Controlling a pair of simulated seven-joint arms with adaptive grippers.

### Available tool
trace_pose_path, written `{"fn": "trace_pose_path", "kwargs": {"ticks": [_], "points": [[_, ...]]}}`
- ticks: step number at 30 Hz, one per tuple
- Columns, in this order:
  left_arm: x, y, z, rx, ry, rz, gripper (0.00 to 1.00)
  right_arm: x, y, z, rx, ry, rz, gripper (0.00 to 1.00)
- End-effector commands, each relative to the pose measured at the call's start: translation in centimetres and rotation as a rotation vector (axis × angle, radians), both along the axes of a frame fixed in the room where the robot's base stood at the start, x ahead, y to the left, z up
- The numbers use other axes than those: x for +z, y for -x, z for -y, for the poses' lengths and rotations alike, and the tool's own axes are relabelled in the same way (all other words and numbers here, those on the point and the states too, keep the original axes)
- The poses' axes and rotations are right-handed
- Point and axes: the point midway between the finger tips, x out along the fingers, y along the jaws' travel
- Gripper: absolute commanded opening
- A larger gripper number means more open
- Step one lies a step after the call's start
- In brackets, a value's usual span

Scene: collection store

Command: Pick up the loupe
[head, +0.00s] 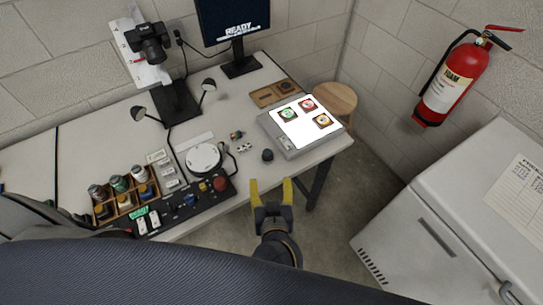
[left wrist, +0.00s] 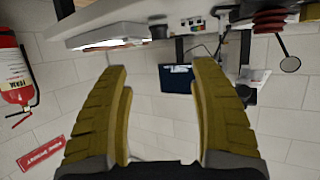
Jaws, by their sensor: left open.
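A small dark round piece, which looks like the loupe (head: 267,155), stands on the pale table near its front edge, left of the light panel. A dark short cylinder that seems to be the same loupe shows at the top of the left wrist view (left wrist: 159,32). My left gripper (head: 270,182) has yellow fingers, open and empty, just off the table's front edge. It is on the near side of the loupe and apart from it. Its two fingers also frame the left wrist view (left wrist: 162,75). My right gripper is in neither view.
A lit panel (head: 296,141) with several small coloured pieces lies right of the loupe. A control box (head: 205,202) with knobs and a white disc (head: 203,158) lie to the left. A monitor (head: 233,20) stands behind. A white cabinet (head: 455,215) stands at right.

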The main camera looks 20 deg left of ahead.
Motion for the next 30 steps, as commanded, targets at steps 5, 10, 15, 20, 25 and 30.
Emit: {"fn": "trace_pose_path", "kwargs": {"ticks": [5,10,15,20,25,30], "points": [[-0.7,-1.1,-0.2,-0.002,0.017,-0.026,0.63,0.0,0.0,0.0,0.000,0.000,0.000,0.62],[-1.9,-3.8,-1.2,-0.002,0.014,-0.025,0.63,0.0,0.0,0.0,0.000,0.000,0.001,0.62],[-3.1,-6.5,-2.1,-0.002,0.015,-0.024,0.63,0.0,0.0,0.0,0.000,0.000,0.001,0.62],[-4.0,-8.6,-2.8,-0.001,0.016,-0.024,0.63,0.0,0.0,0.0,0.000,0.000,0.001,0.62],[-4.7,-9.9,-3.3,-0.001,0.017,-0.026,0.63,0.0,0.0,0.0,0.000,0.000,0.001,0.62],[-4.9,-10.5,-3.5,-0.002,0.017,-0.025,0.63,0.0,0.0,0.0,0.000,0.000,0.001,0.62]]}}
